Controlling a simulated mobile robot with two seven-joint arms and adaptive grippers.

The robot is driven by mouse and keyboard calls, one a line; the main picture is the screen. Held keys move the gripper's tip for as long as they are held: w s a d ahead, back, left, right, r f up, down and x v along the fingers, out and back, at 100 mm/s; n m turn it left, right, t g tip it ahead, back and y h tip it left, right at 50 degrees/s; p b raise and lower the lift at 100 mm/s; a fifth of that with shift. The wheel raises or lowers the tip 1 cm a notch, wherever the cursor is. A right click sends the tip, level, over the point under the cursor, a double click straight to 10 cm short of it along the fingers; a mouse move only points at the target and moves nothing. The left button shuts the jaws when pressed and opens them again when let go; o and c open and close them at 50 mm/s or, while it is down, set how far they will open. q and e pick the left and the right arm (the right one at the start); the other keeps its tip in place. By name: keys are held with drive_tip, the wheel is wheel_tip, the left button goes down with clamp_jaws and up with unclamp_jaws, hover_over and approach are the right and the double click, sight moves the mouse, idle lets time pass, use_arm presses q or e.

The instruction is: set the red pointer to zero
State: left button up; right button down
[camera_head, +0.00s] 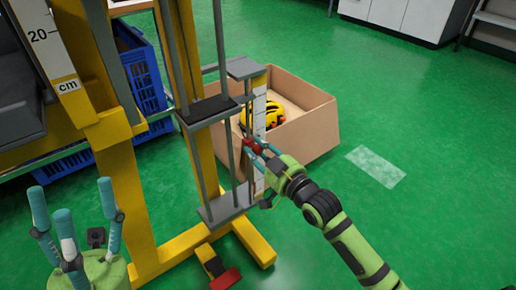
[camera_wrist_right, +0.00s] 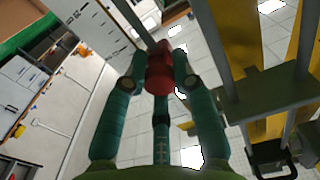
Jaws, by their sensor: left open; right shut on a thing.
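The red pointer (camera_head: 252,146) sits on a rod of the drop tower, in front of a white scale strip (camera_head: 260,120). My right gripper (camera_head: 262,148) is shut on the red pointer. In the right wrist view the pointer (camera_wrist_right: 159,74) is between the fingers of my right gripper (camera_wrist_right: 160,85), with the rod running through it. The scale's numbers are too small to read. My left gripper (camera_head: 75,225) is open and empty at the lower left, apart from the tower.
A yellow frame (camera_head: 198,155) carries the tower's grey plates and rods. A cardboard box (camera_head: 318,130) with a yellow helmet (camera_head: 262,116) stands behind it. A blue crate (camera_head: 140,75) is at the left. Green floor is clear at the right.

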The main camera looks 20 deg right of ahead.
sight(258, 146)
drive_tip(key=shift+r+p, duration=1.75)
drive_tip(key=shift+r, duration=0.2)
drive_tip(key=shift+r+p, duration=0.45)
drive_tip(key=shift+p, duration=0.1)
use_arm(q)
drive_tip(key=w+d+f+n+g+y+p, duration=0.1)
drive_tip(key=w+d+f+n+g+y, duration=0.1)
drive_tip(key=w+f+g+y, duration=0.6)
use_arm(e)
drive_tip(key=shift+r, duration=0.5)
drive_tip(key=shift+r+p, duration=0.4)
drive_tip(key=shift+p, duration=0.15)
drive_tip(key=shift+r+p, duration=0.4)
drive_tip(key=shift+p, duration=0.15)
use_arm(q)
drive_tip(key=a+f+g+y, duration=0.1)
drive_tip(key=a+f+g, duration=0.1)
drive_tip(key=f+g, duration=0.2)
drive_tip(key=a+f+n+g+y, duration=0.1)
drive_tip(key=f+g, duration=0.3)
drive_tip(key=f, duration=0.6)
drive_tip(key=shift+a+f+y, duration=0.25)
drive_tip(key=shift+a+y, duration=0.05)
drive_tip(key=shift+a, duration=0.55)
use_arm(e)
drive_tip(key=c, duration=1)
unclamp_jaws()
